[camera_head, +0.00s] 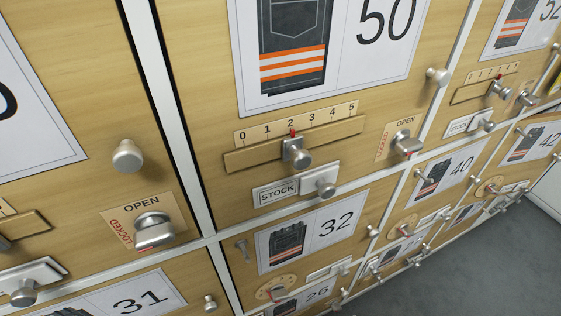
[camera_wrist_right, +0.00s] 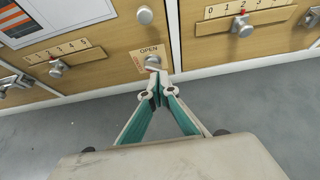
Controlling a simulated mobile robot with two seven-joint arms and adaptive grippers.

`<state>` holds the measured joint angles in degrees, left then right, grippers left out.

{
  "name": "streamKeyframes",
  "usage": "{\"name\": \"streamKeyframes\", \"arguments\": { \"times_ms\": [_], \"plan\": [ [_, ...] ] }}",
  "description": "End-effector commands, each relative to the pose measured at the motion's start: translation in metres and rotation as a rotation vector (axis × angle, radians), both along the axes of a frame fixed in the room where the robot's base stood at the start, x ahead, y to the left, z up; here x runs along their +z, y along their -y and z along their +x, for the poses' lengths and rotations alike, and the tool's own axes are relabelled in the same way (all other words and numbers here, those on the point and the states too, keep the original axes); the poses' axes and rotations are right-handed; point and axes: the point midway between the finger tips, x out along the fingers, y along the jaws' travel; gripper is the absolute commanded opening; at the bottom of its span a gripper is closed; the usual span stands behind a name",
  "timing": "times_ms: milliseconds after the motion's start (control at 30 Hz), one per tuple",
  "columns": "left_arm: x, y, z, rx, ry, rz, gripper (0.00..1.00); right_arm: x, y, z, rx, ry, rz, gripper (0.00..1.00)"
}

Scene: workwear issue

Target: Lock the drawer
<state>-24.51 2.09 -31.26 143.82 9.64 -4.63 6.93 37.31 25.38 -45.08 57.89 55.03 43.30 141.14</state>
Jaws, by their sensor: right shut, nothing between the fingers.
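In the head view, a silver lock knob (camera_head: 155,230) sits on a plate marked OPEN and red LOCKED on the left drawer. Drawer 50 has another lock knob (camera_head: 404,143) on a similar plate. In the right wrist view, my right gripper (camera_wrist_right: 157,92) is shut and empty, its tips just below an OPEN lock plate (camera_wrist_right: 150,52). A silver lock knob (camera_wrist_right: 153,63) shows right at the tips; I cannot tell whether they touch. I cannot tell which drawer of the head view this is. No gripper shows in the head view.
Drawer 50 has a numbered slider (camera_head: 293,150) with its red mark at 2, a STOCK plate (camera_head: 276,194) and a round pull (camera_head: 437,76). Knobs, sliders and plates stick out across the fronts. The grey floor (camera_head: 440,255) is clear.

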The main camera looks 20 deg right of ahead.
Motion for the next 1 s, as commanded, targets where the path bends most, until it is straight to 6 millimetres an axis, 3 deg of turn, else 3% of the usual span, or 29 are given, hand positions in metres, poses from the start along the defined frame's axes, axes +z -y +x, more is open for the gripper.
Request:
{"name": "streamKeyframes", "arguments": {
  "times_ms": [400, 1000],
  "plan": [
    [0.0, 0.0, 0.0, 0.0, 0.0, 0.0, 0.4, 0.0, -0.004, 0.046, 0.001, 0.001, 0.001, 0.0],
    [0.0, 0.0, 0.0, 0.0, 0.0, 0.0, 0.4, 0.0, -0.005, 0.053, 0.001, 0.0, 0.0, 0.0]
  ]
}}
